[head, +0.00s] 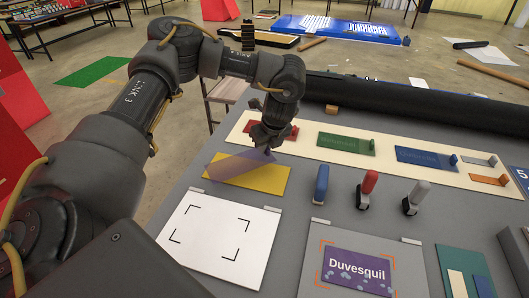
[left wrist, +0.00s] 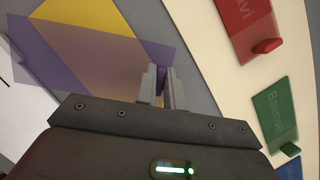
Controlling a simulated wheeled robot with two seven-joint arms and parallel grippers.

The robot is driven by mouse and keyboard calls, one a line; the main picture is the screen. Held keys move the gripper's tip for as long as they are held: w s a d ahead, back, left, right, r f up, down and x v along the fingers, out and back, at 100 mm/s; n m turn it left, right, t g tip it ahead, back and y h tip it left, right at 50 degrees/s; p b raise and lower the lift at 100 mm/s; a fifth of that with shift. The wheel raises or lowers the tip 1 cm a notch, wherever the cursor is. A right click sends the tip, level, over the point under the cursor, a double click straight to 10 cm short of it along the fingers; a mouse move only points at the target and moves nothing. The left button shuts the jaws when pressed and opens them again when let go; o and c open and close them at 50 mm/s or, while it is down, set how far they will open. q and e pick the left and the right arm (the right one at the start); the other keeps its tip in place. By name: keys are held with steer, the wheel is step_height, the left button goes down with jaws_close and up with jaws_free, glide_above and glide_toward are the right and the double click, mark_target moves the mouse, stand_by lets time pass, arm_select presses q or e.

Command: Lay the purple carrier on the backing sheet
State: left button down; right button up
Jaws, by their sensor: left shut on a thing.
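The purple carrier (head: 232,164) is a see-through purple sheet with a small purple grip tab. My left gripper (head: 268,147) is shut on that tab. In the left wrist view the two fingers (left wrist: 161,88) pinch the tab, and the carrier (left wrist: 50,72) spreads out to the left. The carrier appears tilted above a yellow sheet (head: 262,184), covering part of it; the exact gap cannot be told. A white sheet (head: 220,238) with black corner marks lies on the grey table, nearer to me. My right gripper is not in view.
A cream strip (head: 300,146) with red (head: 270,129), green (head: 346,144) and blue (head: 426,158) tabbed plates lies behind. Three upright handled tools, blue (head: 321,184), red (head: 367,186) and grey (head: 416,197), stand right.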

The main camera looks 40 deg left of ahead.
mark_target(265, 154)
arm_select(q)
steer(key=shift+d+x, duration=0.15)
steer(key=shift+x, duration=0.85)
steer(key=shift+d+x, duration=0.15)
steer(key=shift+x, duration=0.8)
steer(key=shift+s, duration=0.15)
steer(key=shift+d+f, duration=0.1)
steer(key=shift+f, duration=0.05)
steer(key=c, duration=1.5)
jaws_free()
steer(key=v, duration=1.2)
